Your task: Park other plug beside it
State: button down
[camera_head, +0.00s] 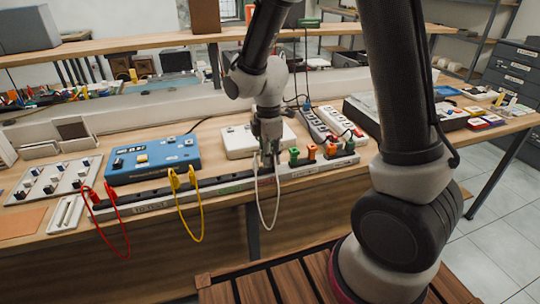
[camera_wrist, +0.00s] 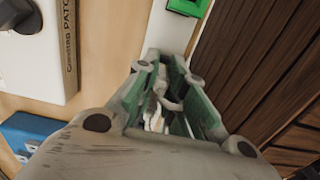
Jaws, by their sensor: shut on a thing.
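My gripper (camera_head: 267,150) points down at the long labelled rail (camera_head: 228,185) along the bench's front edge. It is shut on a white plug (camera_wrist: 157,100), seen between the green-padded fingers in the wrist view; the fingers hide most of it. A white cable (camera_head: 264,222) hangs in a loop below the gripper, in front of the bench edge. Its two ends rise close together at the gripper, and I cannot tell whether each touches the rail. A yellow cable (camera_head: 201,225) and a red cable (camera_head: 124,240) hang in loops to the left, with their plugs at the rail.
Green and orange plugs (camera_head: 312,152) stand on the rail just right of my gripper. A blue box (camera_head: 155,160), a white box (camera_head: 240,140) and power strips (camera_head: 340,121) lie behind it. A switch panel (camera_head: 52,180) is at the left.

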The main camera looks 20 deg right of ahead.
jog(key=shift+f, duration=0.3)
dwell(0.5)
jog(key=c, duration=1.4)
grip_release()
notch_tip(320, 180, up, 17)
jog(key=shift+a, duration=0.15)
